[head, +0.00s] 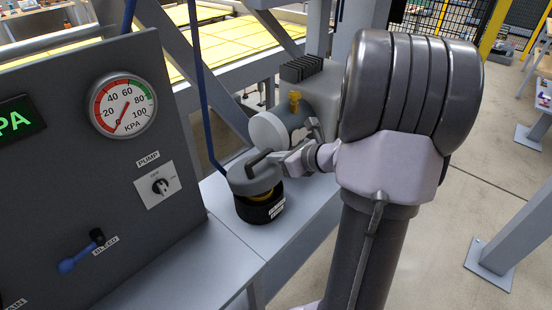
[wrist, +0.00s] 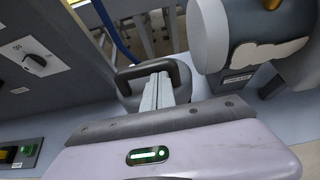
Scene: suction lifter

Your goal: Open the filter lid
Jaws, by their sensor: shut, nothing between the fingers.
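The filter (head: 262,207) stands on the grey shelf, with a dark body and a pale label. Its grey lid (head: 243,180) sits on top, and a yellow band shows below the lid at the front. The lid has a dark arched handle (wrist: 180,72). My gripper (head: 280,160) reaches in from the right at handle height. In the wrist view its two fingers (wrist: 157,88) are together and empty, with the tips within or over the handle's arch. I cannot tell whether they touch the handle.
A grey pump (head: 308,98) with a round pale end stands close behind the filter. At left is a dark panel with a pressure gauge (head: 123,104), a pump switch (head: 159,186) and a blue bleed lever (head: 80,252). A blue hose (head: 201,90) runs down beside the filter.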

